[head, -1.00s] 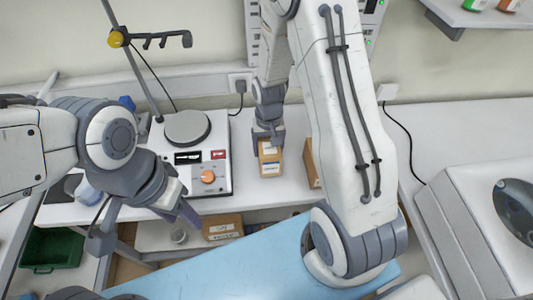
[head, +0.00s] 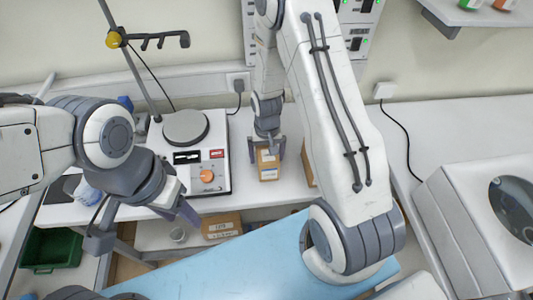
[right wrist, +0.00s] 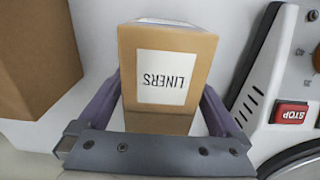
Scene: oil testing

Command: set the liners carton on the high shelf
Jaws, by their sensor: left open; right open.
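The liners carton (head: 269,171) is a small brown box with a white label, standing on the white bench right of the hotplate. In the right wrist view the carton (right wrist: 178,45) shows its label reading LINERS. My right gripper (head: 267,148) points down at the carton with its jaws open, one finger on either side of it. I cannot tell if the fingers touch it. My left gripper (head: 146,226) is open and empty, in front of the bench at the left. A shelf (head: 450,14) shows high at the top right, partly cut off.
A hotplate (head: 218,146) stands close left of the carton. Another brown carton (head: 308,165) stands close on the right, partly behind my right arm. A box (head: 222,227) lies on the lower shelf. Bottles (head: 506,4) stand on the high shelf. A white machine (head: 465,215) is at right.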

